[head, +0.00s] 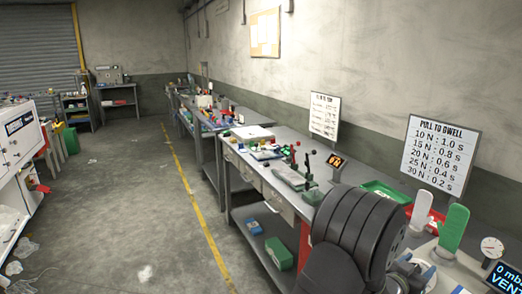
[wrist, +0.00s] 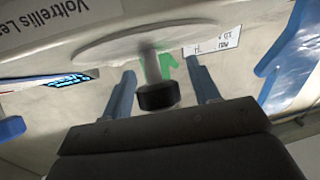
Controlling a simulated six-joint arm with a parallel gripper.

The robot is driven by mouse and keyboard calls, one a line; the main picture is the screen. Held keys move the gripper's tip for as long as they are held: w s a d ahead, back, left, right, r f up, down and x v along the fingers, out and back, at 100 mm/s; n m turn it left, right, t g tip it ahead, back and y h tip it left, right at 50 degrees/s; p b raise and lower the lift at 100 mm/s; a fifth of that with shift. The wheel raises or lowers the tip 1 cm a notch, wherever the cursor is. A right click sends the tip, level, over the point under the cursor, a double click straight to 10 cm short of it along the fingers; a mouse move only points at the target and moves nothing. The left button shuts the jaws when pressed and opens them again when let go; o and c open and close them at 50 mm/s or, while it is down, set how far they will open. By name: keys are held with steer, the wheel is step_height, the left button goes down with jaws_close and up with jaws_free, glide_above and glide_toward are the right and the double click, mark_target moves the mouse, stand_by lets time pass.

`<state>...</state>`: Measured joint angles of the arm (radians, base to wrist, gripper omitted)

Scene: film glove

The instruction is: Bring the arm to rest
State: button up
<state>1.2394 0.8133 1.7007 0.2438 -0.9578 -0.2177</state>
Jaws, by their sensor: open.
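My gripper (wrist: 163,88) shows in the wrist view with its two blue fingers spread wide. A dark round knob on a short stem (wrist: 157,95) appears between the fingers, below a pale round disc (wrist: 150,42). Gaps show on both sides of the knob, and I cannot tell its depth relative to the fingertips. No object is held. A green hand-shaped form (wrist: 167,68) shows beyond the knob. In the head view a green hand form (head: 453,228) and a white one (head: 420,208) stand upright at the right. I cannot make out my gripper there.
A round gauge (head: 492,247) and a lit display (head: 503,278) stand at the lower right. A dwell sign (head: 438,155) stands behind. A green tray (head: 385,191) and a lever press (head: 308,172) sit along the workbench. The floor (head: 130,190) at left is largely open, with some litter.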

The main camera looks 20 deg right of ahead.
steer(key=s+a, duration=0.2)
steer(key=a, duration=1.2)
steer(key=shift+d, duration=0.15)
steer(key=d, duration=0.4)
steer(key=w+d, duration=0.1)
steer(key=d, duration=0.4)
steer(key=w+d, duration=0.1)
steer(key=d, duration=0.4)
steer(key=shift+w+a+n+t+y, duration=0.15)
steer(key=shift+n+t+y, duration=0.15)
steer(key=shift+n+t, duration=1)
steer(key=shift+n, duration=0.3)
steer(key=shift+m+g, duration=0.3)
steer(key=shift+m, duration=0.2)
